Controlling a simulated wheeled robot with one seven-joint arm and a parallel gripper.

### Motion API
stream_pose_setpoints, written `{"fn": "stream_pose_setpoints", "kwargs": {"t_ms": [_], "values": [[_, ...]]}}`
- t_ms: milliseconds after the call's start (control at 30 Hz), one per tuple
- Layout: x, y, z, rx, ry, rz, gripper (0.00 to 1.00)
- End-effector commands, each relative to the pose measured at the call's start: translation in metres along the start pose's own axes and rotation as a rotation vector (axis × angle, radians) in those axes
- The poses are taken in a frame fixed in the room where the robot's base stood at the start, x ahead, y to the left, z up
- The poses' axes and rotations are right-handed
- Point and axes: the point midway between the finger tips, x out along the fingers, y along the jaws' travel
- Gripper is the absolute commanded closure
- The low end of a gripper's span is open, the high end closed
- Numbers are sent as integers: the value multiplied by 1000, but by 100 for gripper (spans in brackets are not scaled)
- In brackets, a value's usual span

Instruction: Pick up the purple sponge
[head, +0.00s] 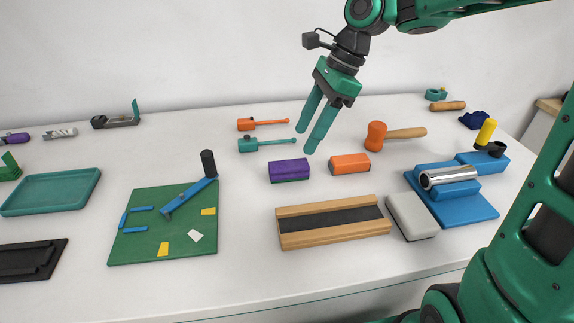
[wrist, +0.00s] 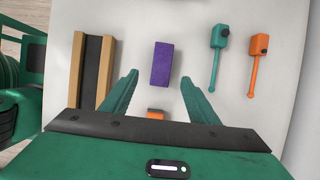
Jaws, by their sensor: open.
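The purple sponge (head: 289,171) is a small block lying on the white table, left of the orange sponge-like block (head: 350,164). My gripper (head: 306,142) is open and empty, above the table behind and above the two blocks in the head view. In the wrist view the purple sponge (wrist: 161,64) lies ahead of my open gripper (wrist: 162,88), roughly centred between the line of its two fingers. The orange block (wrist: 155,114) shows partly between the fingers, its lower part hidden by the gripper body.
A wooden tray with a dark strip (head: 333,220) lies in front of the blocks. Teal (head: 262,144) and orange (head: 258,124) tools lie behind. An orange mallet (head: 376,136) and blue fixture (head: 452,190) are right; a green board (head: 165,240) is left.

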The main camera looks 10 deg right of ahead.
Motion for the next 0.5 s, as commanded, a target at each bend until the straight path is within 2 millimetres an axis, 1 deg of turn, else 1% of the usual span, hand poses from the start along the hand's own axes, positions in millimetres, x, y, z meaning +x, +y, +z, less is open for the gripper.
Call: {"fn": "stream_pose_setpoints", "kwargs": {"t_ms": [300, 500], "values": [[43, 0, 0, 8, -2, 5, 45], [55, -1, -1, 7, 0, 1, 45]]}}
